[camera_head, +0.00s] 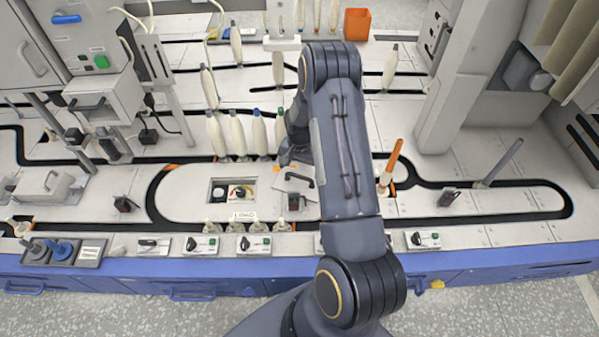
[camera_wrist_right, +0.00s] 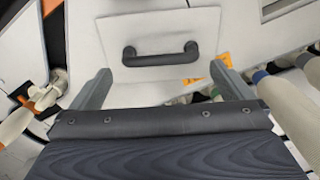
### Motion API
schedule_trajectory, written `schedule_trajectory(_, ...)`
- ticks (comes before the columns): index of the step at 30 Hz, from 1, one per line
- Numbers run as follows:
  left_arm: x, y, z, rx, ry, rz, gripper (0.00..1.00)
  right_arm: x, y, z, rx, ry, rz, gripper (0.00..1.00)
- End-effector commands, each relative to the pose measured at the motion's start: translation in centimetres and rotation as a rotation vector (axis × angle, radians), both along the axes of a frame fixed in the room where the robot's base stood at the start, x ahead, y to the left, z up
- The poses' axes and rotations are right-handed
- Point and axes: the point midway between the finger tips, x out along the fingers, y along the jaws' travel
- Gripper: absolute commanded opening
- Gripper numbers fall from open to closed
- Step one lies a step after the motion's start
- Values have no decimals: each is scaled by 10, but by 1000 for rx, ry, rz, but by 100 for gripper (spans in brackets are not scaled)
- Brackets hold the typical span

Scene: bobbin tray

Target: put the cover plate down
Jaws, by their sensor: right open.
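The cover plate (camera_head: 306,186) is a light grey panel with a black bar handle (camera_head: 299,179). In the head view it lies to the right of a rectangular opening (camera_head: 232,191) with controls inside, partly hidden by my right arm. In the right wrist view the plate (camera_wrist_right: 145,83) fills the middle, with its handle (camera_wrist_right: 160,54) seen whole. My right gripper (camera_wrist_right: 160,70) is open, its fingers spread to either side of the plate, with the handle free beyond the fingertips. In the head view the right gripper (camera_head: 290,153) is partly hidden behind the arm. My left gripper is not seen.
Several pale bobbins (camera_head: 237,134) stand just behind the opening; some show in the right wrist view (camera_wrist_right: 289,97). Orange (camera_head: 391,160) and grey (camera_head: 502,162) rods stand to the right. A small dark device (camera_head: 294,202) sits beside the plate. A blue-edged bench front runs along the near side.

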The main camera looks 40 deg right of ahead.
Motion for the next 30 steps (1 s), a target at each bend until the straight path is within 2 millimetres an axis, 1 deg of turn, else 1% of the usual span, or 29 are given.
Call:
schedule_trajectory(1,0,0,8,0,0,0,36,0,0,17,-1,-3,0,100)
schedule_trajectory(6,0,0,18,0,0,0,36,1,0,48,0,-2,0,100)
schedule_trajectory(12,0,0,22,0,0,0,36,0,1,66,1,-3,1,100)
schedule_trajectory(14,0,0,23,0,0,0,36,0,3,76,6,-12,7,100)
schedule_trajectory(17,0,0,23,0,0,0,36,-1,14,108,29,-52,39,100)
schedule_trajectory(20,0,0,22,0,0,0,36,-9,37,158,67,-123,108,100)
schedule_trajectory(21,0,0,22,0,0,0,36,-16,49,181,84,-155,145,100)
schedule_trajectory(23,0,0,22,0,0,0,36,-28,68,213,107,-206,208,100)
schedule_trajectory(24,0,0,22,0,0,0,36,-38,81,232,119,-239,254,100)
schedule_trajectory(26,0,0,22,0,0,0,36,-56,101,259,134,-290,323,100)
schedule_trajectory(27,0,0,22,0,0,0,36,-68,114,274,141,-323,372,100)
schedule_trajectory(29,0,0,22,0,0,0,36,-89,133,295,146,-372,448,100)
schedule_trajectory(30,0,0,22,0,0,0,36,-104,145,306,148,-404,501,100)
